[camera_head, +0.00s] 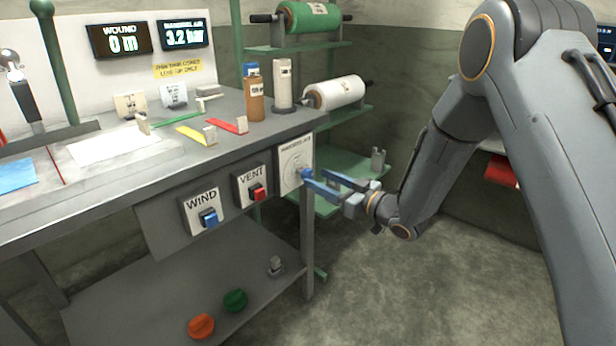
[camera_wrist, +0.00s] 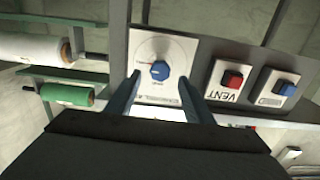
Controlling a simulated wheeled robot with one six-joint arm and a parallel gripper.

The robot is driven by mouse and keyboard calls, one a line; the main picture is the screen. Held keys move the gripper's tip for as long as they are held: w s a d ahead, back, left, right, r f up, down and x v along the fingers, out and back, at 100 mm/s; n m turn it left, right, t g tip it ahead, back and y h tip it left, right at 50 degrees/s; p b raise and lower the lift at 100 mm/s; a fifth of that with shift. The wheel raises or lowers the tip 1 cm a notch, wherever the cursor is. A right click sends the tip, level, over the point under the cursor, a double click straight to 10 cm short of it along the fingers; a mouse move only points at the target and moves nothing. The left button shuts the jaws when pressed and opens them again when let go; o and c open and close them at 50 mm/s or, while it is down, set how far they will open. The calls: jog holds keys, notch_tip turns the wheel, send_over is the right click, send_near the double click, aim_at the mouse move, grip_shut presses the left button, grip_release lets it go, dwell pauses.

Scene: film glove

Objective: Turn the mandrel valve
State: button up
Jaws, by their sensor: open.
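The mandrel valve is a blue knob (camera_wrist: 160,70) in the middle of a pale square dial plate (camera_wrist: 174,48) in the wrist view. In the head view the plate (camera_head: 295,160) sits at the right end of the bench front, with the knob (camera_head: 307,174) at its edge. My gripper (camera_head: 314,184) is open, its two blue fingers pointing at the plate. In the wrist view my gripper (camera_wrist: 163,92) has one finger on each side below the knob, apart from it, with nothing between the tips. Part of the plate's lettering is hidden by the gripper.
Left of the valve on the bench front are the VENT switch (camera_head: 256,191) and the WIND switch (camera_head: 208,217). A display (camera_head: 184,34) reads 3.2 bar. The floor right of the bench (camera_head: 400,290) is clear.

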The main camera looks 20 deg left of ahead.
aim_at(310, 175)
jog(key=x, duration=0.5)
jog(key=shift+w+a, duration=0.15)
jog(key=shift+a, duration=0.2)
jog(key=shift+c, duration=0.2)
jog(key=c, duration=1)
